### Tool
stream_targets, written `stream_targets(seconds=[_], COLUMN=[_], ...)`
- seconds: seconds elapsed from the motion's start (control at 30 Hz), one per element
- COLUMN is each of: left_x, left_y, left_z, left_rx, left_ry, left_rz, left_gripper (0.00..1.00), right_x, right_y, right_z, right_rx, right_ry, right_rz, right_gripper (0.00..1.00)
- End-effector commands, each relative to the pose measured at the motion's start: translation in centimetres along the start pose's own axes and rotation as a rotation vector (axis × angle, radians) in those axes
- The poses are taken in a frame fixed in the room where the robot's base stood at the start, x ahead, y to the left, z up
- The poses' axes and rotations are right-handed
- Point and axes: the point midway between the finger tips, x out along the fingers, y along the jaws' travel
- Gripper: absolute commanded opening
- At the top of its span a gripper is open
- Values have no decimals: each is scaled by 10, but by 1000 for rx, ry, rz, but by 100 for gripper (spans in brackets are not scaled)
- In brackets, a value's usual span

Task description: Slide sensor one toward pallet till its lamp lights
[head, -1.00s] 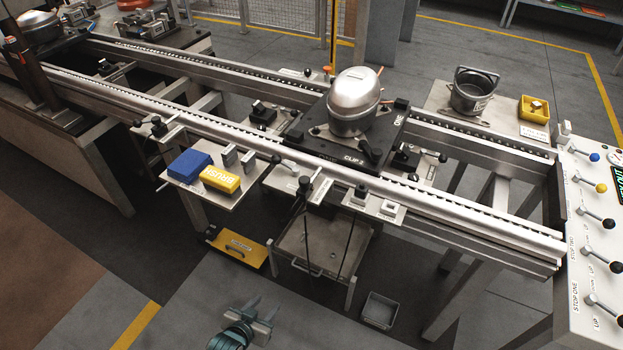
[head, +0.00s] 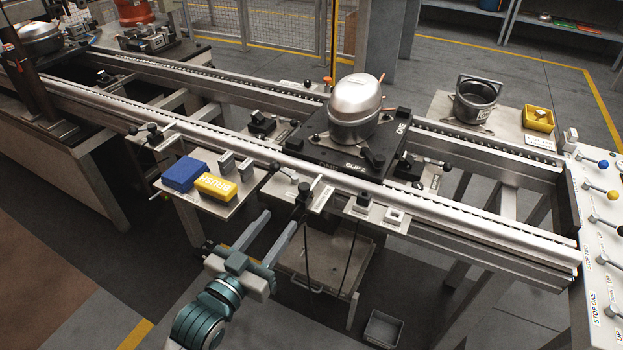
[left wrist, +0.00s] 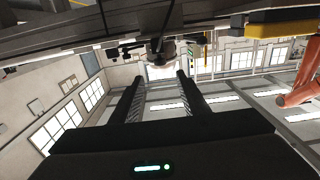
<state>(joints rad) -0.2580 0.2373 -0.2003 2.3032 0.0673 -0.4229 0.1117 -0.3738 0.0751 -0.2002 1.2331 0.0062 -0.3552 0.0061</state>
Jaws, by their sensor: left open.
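The pallet (head: 318,152), marked ONE, sits on the rails and carries a silver compressor (head: 356,108). At the near rail, a small black-topped part (head: 303,193) with a dark cable hanging below stands on a plate with a label; it may be sensor one, but I cannot read the label. Another dark block (head: 363,199) stands on the plate to its right. No lit lamp can be made out on either. My left gripper (head: 281,218) is open and empty, below and left of the black-topped part. Its open fingers also show in the left wrist view (left wrist: 160,78), pointing toward the rail's underside.
A side shelf (head: 210,206) holds a blue block (head: 184,176) and a yellow BRUSH block (head: 216,186). A lever panel (head: 598,250) stands at the right. A small bin (head: 383,328) is on the floor.

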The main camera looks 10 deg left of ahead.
Motion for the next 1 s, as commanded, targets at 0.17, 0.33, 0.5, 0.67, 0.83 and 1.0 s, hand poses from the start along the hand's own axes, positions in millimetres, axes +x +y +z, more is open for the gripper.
stream_targets(seconds=[0.17,0.33,0.5,0.67,0.83,1.0], left_x=[2,10,29,56,87,117], left_y=[0,0,0,0,0,0], left_z=[0,-1,-1,-1,-1,-1], left_rx=[0,0,0,0,0,1], left_ry=[0,1,1,1,0,0], left_rz=[0,0,0,0,0,0], left_gripper=[41,41,41,41,41,41], right_x=[0,-1,-2,-4,-5,-7], right_y=[0,-1,-3,-5,-8,-11], right_z=[0,-1,-6,-12,-12,-14], right_rx=[0,0,-2,-4,-7,-8], right_ry=[1,7,24,50,68,91], right_rz=[0,-1,-3,-6,-10,-13], right_gripper=[40,40,40,40,40,40])
